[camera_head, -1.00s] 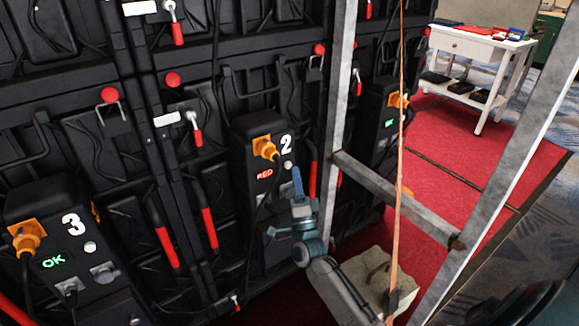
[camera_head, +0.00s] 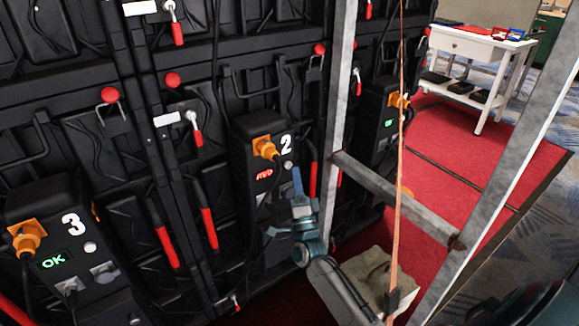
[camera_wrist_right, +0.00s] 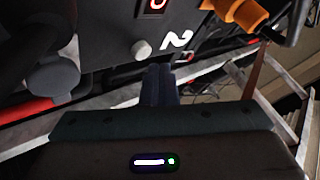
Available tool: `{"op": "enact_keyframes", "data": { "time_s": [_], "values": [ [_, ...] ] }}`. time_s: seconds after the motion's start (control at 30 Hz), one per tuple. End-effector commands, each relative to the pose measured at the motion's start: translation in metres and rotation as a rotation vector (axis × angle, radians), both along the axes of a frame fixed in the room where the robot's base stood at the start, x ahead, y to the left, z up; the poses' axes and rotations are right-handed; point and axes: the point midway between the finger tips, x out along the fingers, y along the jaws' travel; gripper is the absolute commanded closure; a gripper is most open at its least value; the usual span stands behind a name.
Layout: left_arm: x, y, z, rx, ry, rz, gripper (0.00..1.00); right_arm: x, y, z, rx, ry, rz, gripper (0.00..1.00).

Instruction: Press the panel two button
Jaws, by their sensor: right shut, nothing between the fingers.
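The panel two box (camera_head: 262,200) is black with a white "2", an orange plug and a lit red display (camera_head: 264,173). Its small pale round button (camera_head: 288,165) sits right of the display, under the "2". My right gripper (camera_head: 297,172) is shut and empty, its blue fingertips just below the button in the head view. In the right wrist view, the button (camera_wrist_right: 140,48) lies just beyond and slightly left of the shut fingertips (camera_wrist_right: 160,70). I cannot tell whether they touch. My left gripper is not in view.
The panel three box (camera_head: 65,245) shows a green "OK" at the left. A metal frame post (camera_head: 340,90) and crossbar (camera_head: 400,203) stand right of my right gripper, with an orange strap (camera_head: 399,150). A white table (camera_head: 480,45) stands on the red carpet behind.

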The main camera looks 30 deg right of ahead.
Motion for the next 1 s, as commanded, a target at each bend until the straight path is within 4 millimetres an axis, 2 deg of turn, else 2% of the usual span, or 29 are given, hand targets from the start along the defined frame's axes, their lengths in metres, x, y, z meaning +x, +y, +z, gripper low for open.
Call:
{"op": "enact_keyframes", "data": {
  "time_s": [1.0],
  "values": [
    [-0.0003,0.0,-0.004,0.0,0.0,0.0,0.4,0.0092,0.0008,0.0002,0.0,0.0,0.0,1.0]
  ]
}}
